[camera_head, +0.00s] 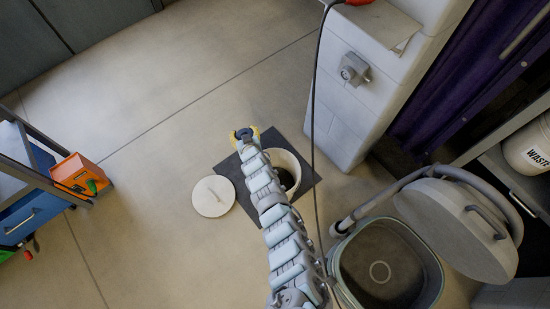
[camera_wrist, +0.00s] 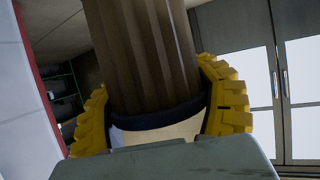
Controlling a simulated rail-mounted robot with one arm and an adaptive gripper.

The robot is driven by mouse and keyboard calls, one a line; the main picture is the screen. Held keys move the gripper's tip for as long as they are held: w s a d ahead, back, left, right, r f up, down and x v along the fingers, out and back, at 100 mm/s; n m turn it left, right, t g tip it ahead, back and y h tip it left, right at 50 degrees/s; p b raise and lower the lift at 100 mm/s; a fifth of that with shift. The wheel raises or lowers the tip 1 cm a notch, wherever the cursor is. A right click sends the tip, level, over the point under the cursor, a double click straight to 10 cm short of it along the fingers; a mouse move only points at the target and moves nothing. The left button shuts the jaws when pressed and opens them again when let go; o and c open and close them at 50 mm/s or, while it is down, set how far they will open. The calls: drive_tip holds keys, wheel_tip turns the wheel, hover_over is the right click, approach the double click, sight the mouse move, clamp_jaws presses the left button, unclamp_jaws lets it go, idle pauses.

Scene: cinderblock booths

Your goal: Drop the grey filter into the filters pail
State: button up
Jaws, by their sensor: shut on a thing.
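A brownish-grey pleated filter (camera_wrist: 145,50) with a dark band at its near end fills the middle of the wrist view. My gripper (camera_wrist: 160,112) is shut on it, with a yellow finger on each side. In the head view my gripper (camera_head: 244,134) is over the far left edge of a cream open-topped pail (camera_head: 302,170), and the filter cannot be made out there. The pail stands on a dark square mat (camera_head: 232,166), its inside dark and partly hidden by my arm. No label shows on it, so I cannot tell whether it is the filters pail.
A round cream lid (camera_head: 213,196) lies left of the pail. A grey bin (camera_head: 390,265) with a raised lid (camera_head: 455,228) stands at lower right. A white block pillar (camera_head: 350,100) rises behind. A bucket marked WASTE (camera_head: 530,150) is far right.

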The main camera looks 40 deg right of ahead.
drive_tip(key=s+d+f+b, duration=0.2)
drive_tip(key=s+f+b, duration=0.1)
drive_tip(key=f, duration=0.3)
drive_tip(key=s+d+f+b, duration=0.3)
drive_tip(key=s+f, duration=0.1)
drive_tip(key=f, duration=0.2)
drive_tip(key=s+d+f+m+h+b, duration=0.1)
drive_tip(key=s+d+f+b, duration=0.2)
drive_tip(key=f, duration=0.4)
drive_tip(key=shift+s+g, duration=0.3)
drive_tip(key=shift+s, duration=0.05)
idle(0.3)
drive_tip(key=o, duration=1.5)
drive_tip(key=shift+s+a, duration=0.1)
